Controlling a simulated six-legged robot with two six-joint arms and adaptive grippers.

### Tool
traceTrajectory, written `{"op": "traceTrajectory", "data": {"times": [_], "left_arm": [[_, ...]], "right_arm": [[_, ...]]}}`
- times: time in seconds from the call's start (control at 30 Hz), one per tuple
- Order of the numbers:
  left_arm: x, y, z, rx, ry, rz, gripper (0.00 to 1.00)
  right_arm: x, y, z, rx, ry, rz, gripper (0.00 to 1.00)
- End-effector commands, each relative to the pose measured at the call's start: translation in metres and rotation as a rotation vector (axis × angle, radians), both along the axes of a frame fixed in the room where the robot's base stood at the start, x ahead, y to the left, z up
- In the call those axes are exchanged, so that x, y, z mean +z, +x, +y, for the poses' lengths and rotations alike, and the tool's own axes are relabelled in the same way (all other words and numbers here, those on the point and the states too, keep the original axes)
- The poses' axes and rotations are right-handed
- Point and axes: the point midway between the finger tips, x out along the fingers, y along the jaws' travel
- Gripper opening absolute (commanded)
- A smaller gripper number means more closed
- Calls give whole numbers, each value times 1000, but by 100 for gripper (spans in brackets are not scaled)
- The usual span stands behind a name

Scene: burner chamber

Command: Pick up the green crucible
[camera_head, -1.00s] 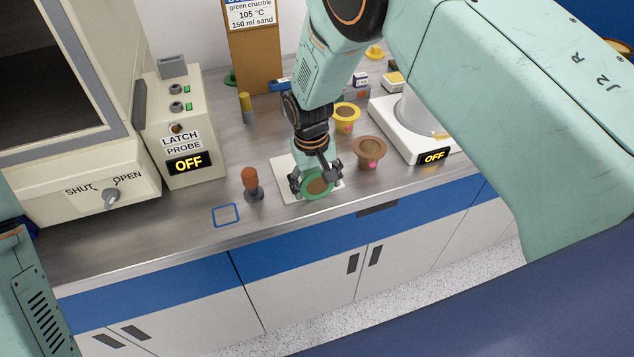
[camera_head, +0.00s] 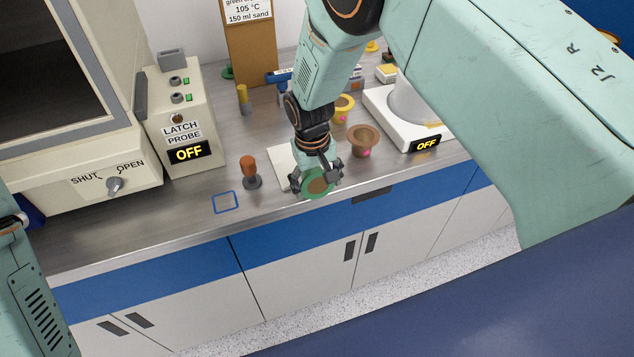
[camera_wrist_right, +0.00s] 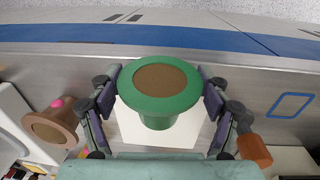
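The green crucible (camera_head: 319,183), with brown contents, is between the fingers of my right gripper (camera_head: 316,180), which look closed on its sides. In the right wrist view the crucible (camera_wrist_right: 160,98) sits between the two dark fingers of the right gripper (camera_wrist_right: 160,95), its rim facing the camera. A white square pad (camera_head: 284,160) lies behind and below it on the bench; the crucible appears raised off it, overlapping the bench's front edge in the head view. My left gripper is out of view; only part of that arm shows at the left edge.
A brown crucible (camera_head: 363,141) and a yellow crucible (camera_head: 343,106) stand right of my gripper. A white device reading OFF (camera_head: 400,120) is beyond them. An orange-handled tool (camera_head: 250,170) stands left, near a blue square outline (camera_head: 225,202). A furnace (camera_head: 75,120) occupies the left.

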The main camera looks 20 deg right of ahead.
Motion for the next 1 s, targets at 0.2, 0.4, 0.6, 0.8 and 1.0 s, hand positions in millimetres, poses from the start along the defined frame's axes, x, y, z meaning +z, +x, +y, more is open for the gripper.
{"op": "traceTrajectory", "data": {"times": [0.2, 0.4, 0.6, 0.8, 1.0], "left_arm": [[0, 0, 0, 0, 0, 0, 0], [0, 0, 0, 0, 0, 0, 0], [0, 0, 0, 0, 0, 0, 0], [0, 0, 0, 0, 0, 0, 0], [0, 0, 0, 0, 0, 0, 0]], "right_arm": [[0, 1, 0, 0, 0, 0, 97], [0, 0, 0, 0, 0, 0, 100], [1, -1, 0, -1, 0, 0, 100], [25, -1, 2, 1, -1, -4, 100], [67, -1, 5, 0, -1, -4, 100]]}}
